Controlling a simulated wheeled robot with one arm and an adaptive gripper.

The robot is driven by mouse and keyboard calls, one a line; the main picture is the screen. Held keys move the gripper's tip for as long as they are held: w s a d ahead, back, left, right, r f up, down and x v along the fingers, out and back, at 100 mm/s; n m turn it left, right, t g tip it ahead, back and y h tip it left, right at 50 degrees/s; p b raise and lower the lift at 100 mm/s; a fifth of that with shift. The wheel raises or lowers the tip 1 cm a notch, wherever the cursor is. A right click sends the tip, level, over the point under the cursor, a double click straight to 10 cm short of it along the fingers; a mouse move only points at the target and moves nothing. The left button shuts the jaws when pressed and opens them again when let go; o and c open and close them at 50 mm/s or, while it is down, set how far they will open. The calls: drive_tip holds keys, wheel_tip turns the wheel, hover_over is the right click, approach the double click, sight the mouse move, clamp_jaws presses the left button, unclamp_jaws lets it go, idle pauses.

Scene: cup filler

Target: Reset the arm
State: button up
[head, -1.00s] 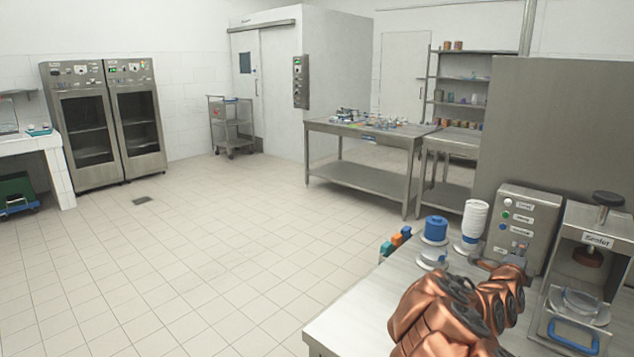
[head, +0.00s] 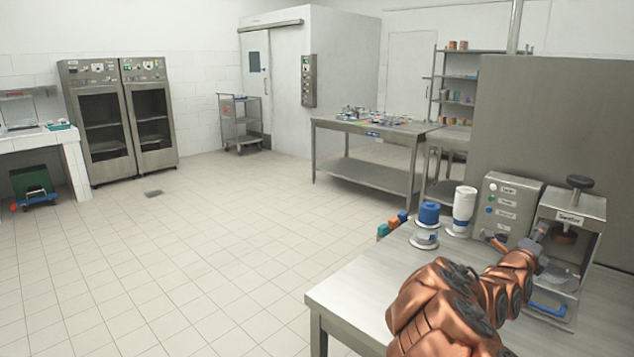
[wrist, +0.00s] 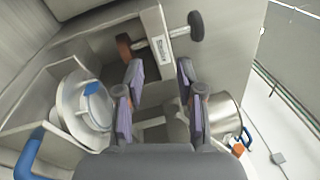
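My copper arm reaches over the metal table (head: 350,292) from the lower right of the head view. My gripper (head: 541,232) is in front of the steel press machine (head: 580,207), beside the grey control box (head: 510,200). In the wrist view my gripper (wrist: 160,85) has its two purple-grey padded fingers apart, with nothing held between them. The press machine's label and dark knob (wrist: 195,26) show beyond the fingers. A round clear and white dish (wrist: 82,108) sits in the machine, left of the fingers. In the head view my arm partly hides the machine's front.
A blue-topped dispenser (head: 428,214) and a white bottle (head: 463,208) stand left of the control box. A blue handle (head: 548,310) sticks out at the machine's base. The table's left part and the tiled floor (head: 180,270) are clear.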

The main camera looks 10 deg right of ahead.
drive_tip(key=s+r+m+g+h+b, duration=0.1)
drive_tip(key=s+r+m+g+h, duration=0.25)
drive_tip(key=s+r+m, duration=0.45)
drive_tip(key=s+a+r+m+g+b, duration=0.2)
drive_tip(key=s+a+m+g+b, duration=0.15)
drive_tip(key=s+m+g, duration=0.9)
drive_tip(key=s+a+f+m+t+y, duration=0.1)
drive_tip(key=s+a+f+m+y, duration=0.45)
drive_tip(key=s+f+m, duration=0.55)
drive_tip(key=s+a+f+m+t+y+b, duration=0.1)
drive_tip(key=s+a+f+m+y+b, duration=0.25)
drive_tip(key=a+f, duration=0.75)
drive_tip(key=s+a+f+m+y, duration=0.3)
drive_tip(key=a+f+m+y, duration=0.35)
drive_tip(key=a, duration=0.85)
drive_tip(key=s+a+f+n+y+b, duration=0.1)
drive_tip(key=s+a+f+y, duration=0.1)
drive_tip(key=a, duration=0.4)
drive_tip(key=s+a+f+y, duration=0.1)
drive_tip(key=a+y, duration=0.1)
drive_tip(key=a, duration=0.4)
wheel_tip(320, 180, up, 15)
drive_tip(key=w+t+p, duration=0.1)
drive_tip(key=p, duration=1.3)
drive_tip(key=shift+d, duration=0.25)
drive_tip(key=shift+r, duration=0.1)
